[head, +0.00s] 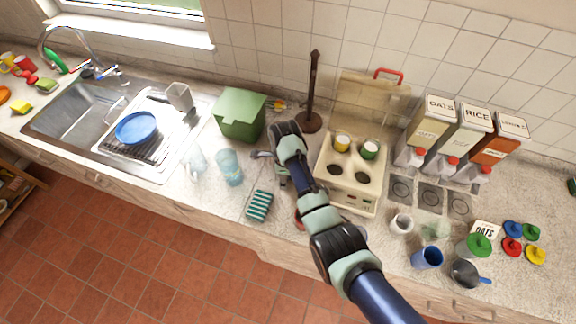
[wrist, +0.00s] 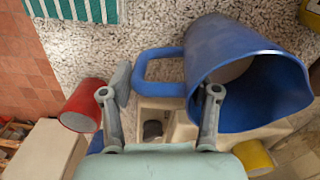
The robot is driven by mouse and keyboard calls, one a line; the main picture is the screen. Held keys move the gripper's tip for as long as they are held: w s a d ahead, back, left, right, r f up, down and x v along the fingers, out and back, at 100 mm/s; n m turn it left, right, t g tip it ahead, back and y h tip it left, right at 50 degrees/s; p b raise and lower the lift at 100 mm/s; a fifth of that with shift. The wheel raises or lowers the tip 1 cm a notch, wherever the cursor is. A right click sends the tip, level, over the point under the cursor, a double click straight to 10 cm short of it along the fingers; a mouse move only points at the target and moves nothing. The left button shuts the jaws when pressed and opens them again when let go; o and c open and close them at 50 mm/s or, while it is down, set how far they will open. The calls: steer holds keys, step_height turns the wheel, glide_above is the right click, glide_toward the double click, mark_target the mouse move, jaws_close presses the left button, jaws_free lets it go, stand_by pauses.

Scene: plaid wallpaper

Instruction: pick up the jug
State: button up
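The blue jug (wrist: 200,52) fills the right half of the wrist view, with its open mouth turned toward the camera and its looped handle (wrist: 137,72) pointing left. My gripper (wrist: 166,92) is open and empty. Its fingers show on either side of the handle, and the right finger overlaps the jug's rim in the picture. I cannot tell whether they touch. In the head view my gripper (head: 270,168) is over the counter between the striped sponge and the toy stove. I do not make out this jug there; my arm covers that area.
A teal striped sponge (head: 259,206) lies front-left, also in the wrist view (wrist: 75,10). A red cup (wrist: 83,105) is near the front edge. The toy stove (head: 352,185) is right; a light-blue vessel (head: 229,168) and green box (head: 239,115) are left. Another blue cup (head: 428,258) stands far right.

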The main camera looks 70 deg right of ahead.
jaws_close()
steer(key=shift+a+r, duration=0.1)
step_height(320, 180, up, 20)
steer(key=p, duration=0.9)
steer(key=shift+p, duration=0.3)
